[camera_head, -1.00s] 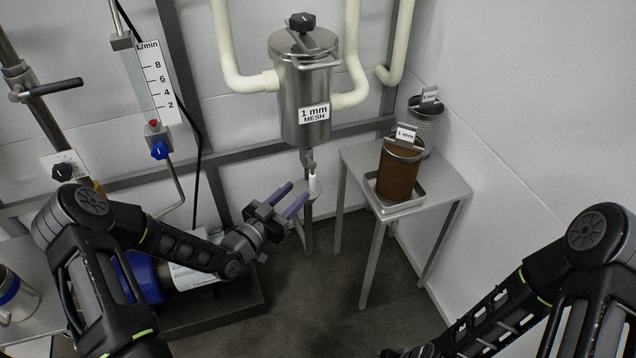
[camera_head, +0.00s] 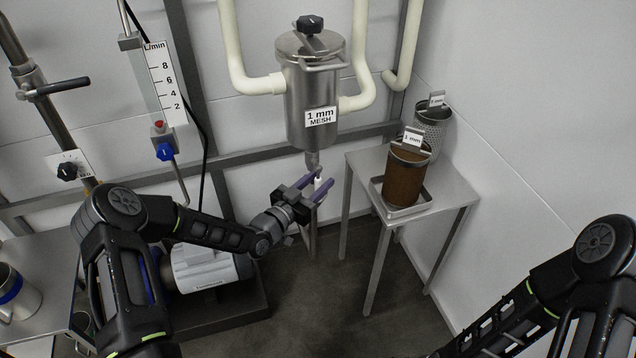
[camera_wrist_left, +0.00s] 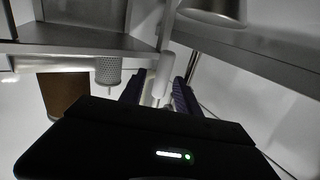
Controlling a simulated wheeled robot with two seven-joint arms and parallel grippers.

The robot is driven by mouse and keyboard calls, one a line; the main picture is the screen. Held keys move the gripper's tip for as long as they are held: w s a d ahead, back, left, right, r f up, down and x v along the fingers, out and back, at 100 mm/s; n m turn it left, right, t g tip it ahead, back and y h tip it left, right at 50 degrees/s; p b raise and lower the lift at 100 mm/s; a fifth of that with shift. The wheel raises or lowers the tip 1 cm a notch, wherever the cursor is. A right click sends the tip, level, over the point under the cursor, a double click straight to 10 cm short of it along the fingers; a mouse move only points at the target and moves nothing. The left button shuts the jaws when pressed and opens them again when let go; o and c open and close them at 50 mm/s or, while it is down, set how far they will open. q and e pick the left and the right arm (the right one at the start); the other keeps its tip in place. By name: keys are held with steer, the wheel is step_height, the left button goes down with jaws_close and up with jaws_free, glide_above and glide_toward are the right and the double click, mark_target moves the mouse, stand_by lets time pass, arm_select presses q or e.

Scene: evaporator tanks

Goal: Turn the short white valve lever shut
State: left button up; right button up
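The short white valve lever (camera_head: 318,172) is under the steel strainer housing (camera_head: 312,95) labelled 1 mm MESH, on its drain pipe. It is mostly hidden by my left gripper (camera_head: 318,181) in the head view. In the left wrist view the lever (camera_wrist_left: 165,74) appears as a pale upright cylinder between the two purple fingers of my left gripper (camera_wrist_left: 158,92). The fingers are apart, with a gap showing on the left side; contact with the lever cannot be told. My right arm is at lower right of the head view, its gripper out of frame.
A steel side table (camera_head: 447,182) stands right of the drain pipe, holding a brown-filled mesh basket (camera_head: 404,178) in a tray (camera_head: 422,207) and an empty perforated basket (camera_head: 432,128). A motor pump (camera_head: 205,268) sits below my left arm. White pipes (camera_head: 232,50) flank the housing.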

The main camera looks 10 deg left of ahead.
arm_select(q)
steer(key=shift+c, duration=0.6)
jaws_close()
stand_by(0.8)
